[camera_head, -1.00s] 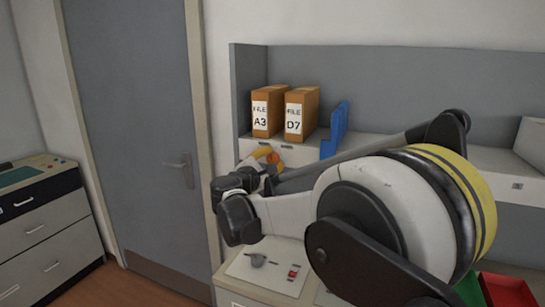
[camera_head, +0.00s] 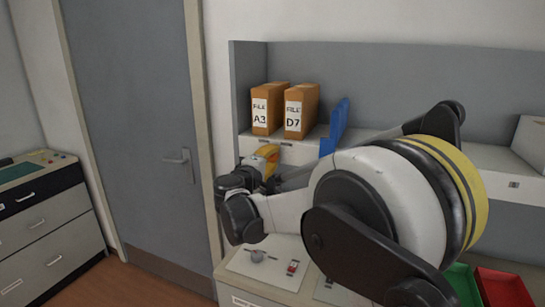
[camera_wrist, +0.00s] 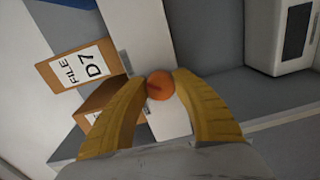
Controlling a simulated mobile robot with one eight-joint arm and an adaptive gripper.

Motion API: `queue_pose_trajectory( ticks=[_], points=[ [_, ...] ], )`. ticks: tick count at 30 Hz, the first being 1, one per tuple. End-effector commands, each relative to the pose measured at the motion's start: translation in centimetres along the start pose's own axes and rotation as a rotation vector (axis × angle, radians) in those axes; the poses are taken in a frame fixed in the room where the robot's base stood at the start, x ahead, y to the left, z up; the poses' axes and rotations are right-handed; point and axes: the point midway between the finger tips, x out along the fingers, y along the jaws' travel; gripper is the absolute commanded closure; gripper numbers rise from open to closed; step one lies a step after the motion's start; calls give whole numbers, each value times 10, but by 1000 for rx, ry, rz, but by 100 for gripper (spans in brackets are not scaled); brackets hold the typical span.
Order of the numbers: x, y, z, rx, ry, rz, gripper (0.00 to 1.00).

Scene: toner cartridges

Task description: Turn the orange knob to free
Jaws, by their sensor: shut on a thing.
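The round orange knob (camera_wrist: 160,85) sits between the two yellow fingers of my gripper (camera_wrist: 158,82) in the wrist view. The fingertips touch it from both sides, and a darker mark shows across its face. A pale surface lies behind it. In the head view my gripper (camera_head: 266,154) is at the pale front below the file shelf. There the knob is mostly hidden by the gripper and my dark wrist. I cannot read any marking that shows the knob's position.
File boxes A3 (camera_head: 267,109) and D7 (camera_head: 301,110) stand on the shelf just above, beside a blue holder (camera_head: 336,124). Green (camera_head: 465,287) and red (camera_head: 504,288) trays are at right.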

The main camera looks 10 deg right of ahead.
Motion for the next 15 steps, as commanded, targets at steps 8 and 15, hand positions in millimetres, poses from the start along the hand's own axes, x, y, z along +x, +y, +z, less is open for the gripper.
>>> queue_pose_trajectory(
  ticks=[8,15],
  points=[
    [0,1,0,70,2,1,99],
    [0,0,0,81,2,1,99]
  ],
)
